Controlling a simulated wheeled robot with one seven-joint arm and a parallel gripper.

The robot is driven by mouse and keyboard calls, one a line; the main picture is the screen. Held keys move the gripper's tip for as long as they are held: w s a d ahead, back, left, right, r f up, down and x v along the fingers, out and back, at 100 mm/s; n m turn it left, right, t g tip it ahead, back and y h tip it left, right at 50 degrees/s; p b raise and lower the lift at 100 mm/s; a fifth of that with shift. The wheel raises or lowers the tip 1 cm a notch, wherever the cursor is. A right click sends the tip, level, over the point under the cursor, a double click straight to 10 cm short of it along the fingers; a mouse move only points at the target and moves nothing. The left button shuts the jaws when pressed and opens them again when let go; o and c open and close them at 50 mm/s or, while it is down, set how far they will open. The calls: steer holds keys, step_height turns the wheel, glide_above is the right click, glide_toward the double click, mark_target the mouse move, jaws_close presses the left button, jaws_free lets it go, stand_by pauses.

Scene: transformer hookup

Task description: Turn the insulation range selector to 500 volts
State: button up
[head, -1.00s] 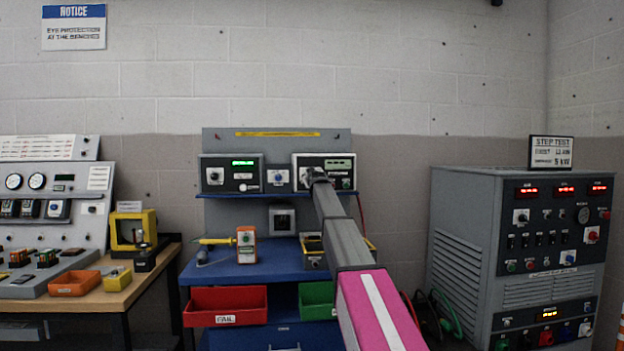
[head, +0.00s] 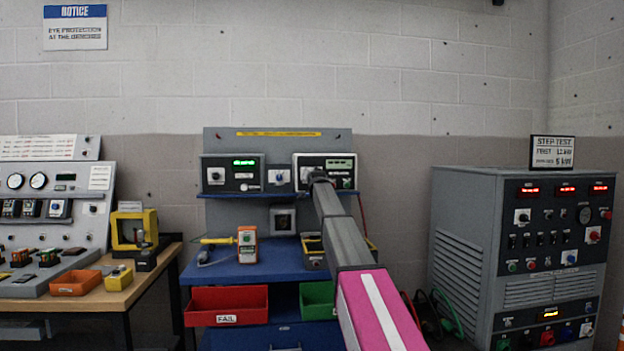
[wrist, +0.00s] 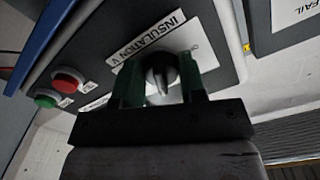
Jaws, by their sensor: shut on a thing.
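The insulation range selector (wrist: 162,78) is a dark rotary knob with a pointer, on a dark panel plate labelled "INSULATION V" (wrist: 150,32) in the wrist view. My gripper (wrist: 160,88) is shut on the knob, with a dark green finger on either side of it. Most of the scale markings around the knob are hidden by the fingers, so I cannot read the setting. In the head view the tester (head: 340,163) with a lit greenish display sits at the right of the blue bench's upper shelf. My gripper (head: 316,177) covers the knob there.
A red button (wrist: 68,80) and a green button (wrist: 46,98) sit beside the selector. Another tester (head: 232,174) stands left on the same shelf. An orange handheld meter (head: 247,244) and a red FAIL bin (head: 227,305) are lower on the bench. A grey test cabinet (head: 520,255) stands right.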

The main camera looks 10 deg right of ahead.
steer(key=shift+m, duration=0.5)
steer(key=o, duration=0.9)
steer(key=s, duration=1)
steer(key=shift+s, duration=0.4)
